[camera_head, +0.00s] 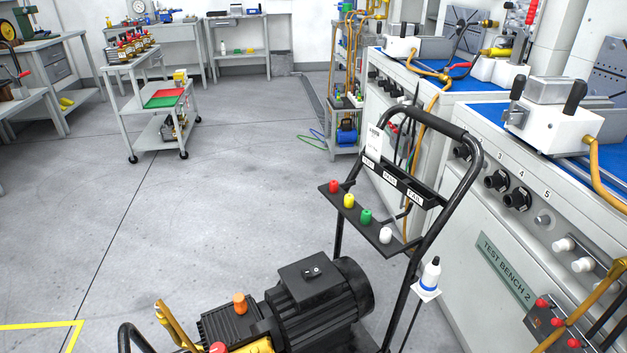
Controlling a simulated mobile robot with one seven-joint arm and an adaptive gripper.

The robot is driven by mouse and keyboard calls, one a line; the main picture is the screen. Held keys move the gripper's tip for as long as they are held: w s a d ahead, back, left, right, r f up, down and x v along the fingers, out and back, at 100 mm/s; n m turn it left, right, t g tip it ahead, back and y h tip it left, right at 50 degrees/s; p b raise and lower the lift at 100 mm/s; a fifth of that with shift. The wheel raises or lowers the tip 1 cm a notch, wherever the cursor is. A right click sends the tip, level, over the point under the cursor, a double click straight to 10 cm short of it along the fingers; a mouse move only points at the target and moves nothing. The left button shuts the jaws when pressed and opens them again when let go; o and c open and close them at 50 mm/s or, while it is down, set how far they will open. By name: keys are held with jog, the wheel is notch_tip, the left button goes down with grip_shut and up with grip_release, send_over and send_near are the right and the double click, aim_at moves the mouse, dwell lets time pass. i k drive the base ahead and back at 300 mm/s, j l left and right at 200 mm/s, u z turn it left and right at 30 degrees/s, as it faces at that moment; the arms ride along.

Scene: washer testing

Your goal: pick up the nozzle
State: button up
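Small coloured pieces that look like spray nozzles stand in a row on a black rack (352,237) on the washer cart. They are red (334,185), yellow (349,201), green (365,216) and white (385,235). They appear upright and spaced apart along the tilted rack. I cannot tell which of them the task means by the nozzle. My gripper is not in view, so its state and its distance from them do not show.
The cart's black tubular handle (473,158) rises around the rack. A black motor (317,301) sits below, and a white bottle (430,274) stands at the right leg. Test bench 2 (504,270) is close on the right. The grey floor (235,200) to the left is clear.

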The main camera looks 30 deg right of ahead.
aim_at(349, 199)
jog(key=i+j, duration=0.25)
jog(key=j, duration=0.15)
jog(key=i+j, duration=0.25)
jog(key=i+j+z, duration=0.1)
jog(key=z, duration=1.3)
jog(key=i+l+z, duration=0.1)
jog(key=z, duration=0.3)
jog(key=i+z, duration=0.4)
jog(key=k, duration=0.1)
